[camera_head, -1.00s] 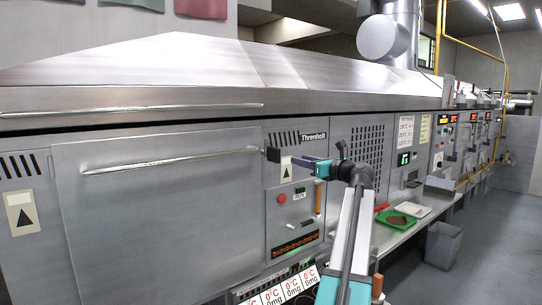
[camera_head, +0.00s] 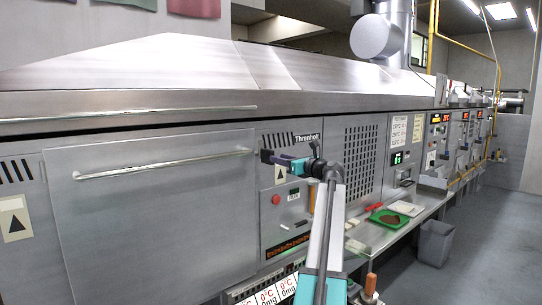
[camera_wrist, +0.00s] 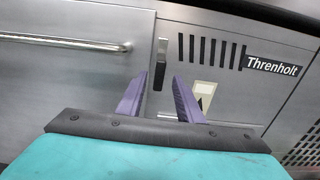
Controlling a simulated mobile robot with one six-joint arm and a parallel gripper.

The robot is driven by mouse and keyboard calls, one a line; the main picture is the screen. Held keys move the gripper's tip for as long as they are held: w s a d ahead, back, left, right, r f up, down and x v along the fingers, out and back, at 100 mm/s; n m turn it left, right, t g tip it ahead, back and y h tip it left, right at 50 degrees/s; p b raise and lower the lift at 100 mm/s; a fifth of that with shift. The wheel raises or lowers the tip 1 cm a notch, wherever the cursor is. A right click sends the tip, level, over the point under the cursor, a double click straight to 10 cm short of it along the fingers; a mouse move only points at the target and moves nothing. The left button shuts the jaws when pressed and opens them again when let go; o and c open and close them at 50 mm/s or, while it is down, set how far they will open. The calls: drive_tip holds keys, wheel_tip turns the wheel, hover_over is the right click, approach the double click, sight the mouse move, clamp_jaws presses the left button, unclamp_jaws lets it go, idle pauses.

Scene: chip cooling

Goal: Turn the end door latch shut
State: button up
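The end door (camera_head: 155,200) is a large flat steel panel with a bar handle, and it sits flush in the machine front. Its latch (camera_wrist: 160,50) is a small upright piece at the door's right edge in the wrist view, metal above and black below. In the head view the latch (camera_head: 266,156) is a small dark shape, partly hidden by my fingers. My gripper (camera_wrist: 159,79) has its purple fingers apart, with the black lower part of the latch between the fingertips in the picture. I cannot tell whether they touch it. The gripper also shows in the head view (camera_head: 275,159).
A panel with a red button (camera_head: 276,199) is below the latch. A vent grille (camera_head: 361,160) is to the right. A shelf with a green tray (camera_head: 377,216) runs along the machine, and a grey bin (camera_head: 436,243) stands on the open floor.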

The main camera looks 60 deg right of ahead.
sight(266, 152)
drive_tip(key=shift+p+x, duration=0.65)
drive_tip(key=shift+x, duration=2.45)
